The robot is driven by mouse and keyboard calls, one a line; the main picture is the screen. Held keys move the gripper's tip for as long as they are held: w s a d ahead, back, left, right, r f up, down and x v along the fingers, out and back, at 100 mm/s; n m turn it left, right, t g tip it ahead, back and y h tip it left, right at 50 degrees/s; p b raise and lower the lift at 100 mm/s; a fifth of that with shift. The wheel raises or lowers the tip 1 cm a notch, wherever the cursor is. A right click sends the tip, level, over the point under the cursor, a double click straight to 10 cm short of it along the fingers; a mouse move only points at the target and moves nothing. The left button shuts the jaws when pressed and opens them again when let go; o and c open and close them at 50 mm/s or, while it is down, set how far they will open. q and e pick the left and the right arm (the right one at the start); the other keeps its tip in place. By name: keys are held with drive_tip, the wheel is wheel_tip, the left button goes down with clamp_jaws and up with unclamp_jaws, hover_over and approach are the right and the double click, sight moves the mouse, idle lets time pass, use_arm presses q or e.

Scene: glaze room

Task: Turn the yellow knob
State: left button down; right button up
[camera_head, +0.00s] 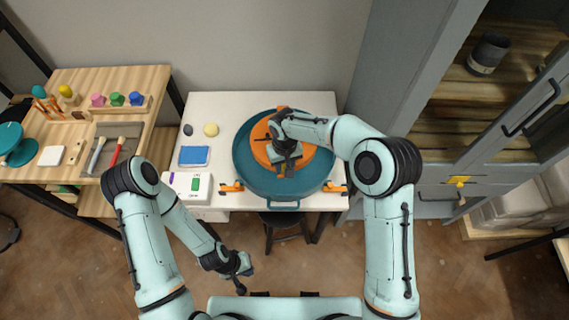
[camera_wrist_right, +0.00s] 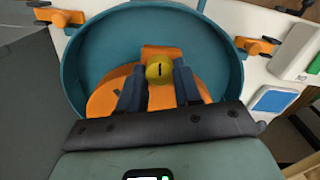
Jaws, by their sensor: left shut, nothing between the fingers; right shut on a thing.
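The yellow knob (camera_wrist_right: 159,69) is round with a dark slot. In the right wrist view it sits between the two fingers of my right gripper (camera_wrist_right: 159,78), which is shut on it. Behind it is an orange bar on an orange disc (camera_wrist_right: 103,96) inside a round teal basin (camera_wrist_right: 90,55). In the head view my right gripper (camera_head: 284,167) is over the orange disc (camera_head: 309,158) and hides the knob. My left gripper (camera_head: 241,275) is shut and empty, low in front of the table, away from the basin.
A white table (camera_head: 225,108) bears the basin, a blue pad (camera_head: 194,156), a yellow sponge (camera_head: 211,130) and a white box (camera_head: 178,184). A wooden bench with tools (camera_head: 110,80) stands left. A grey cabinet (camera_head: 430,145) stands right. A stool (camera_head: 282,222) is below the table edge.

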idle(0.4)
drive_tip(key=o, duration=1)
drive_tip(key=shift+o, duration=0.2)
wheel_tip(320, 180, up, 13)
drive_tip(key=shift+r+p, duration=0.2)
drive_tip(key=shift+p, duration=0.15)
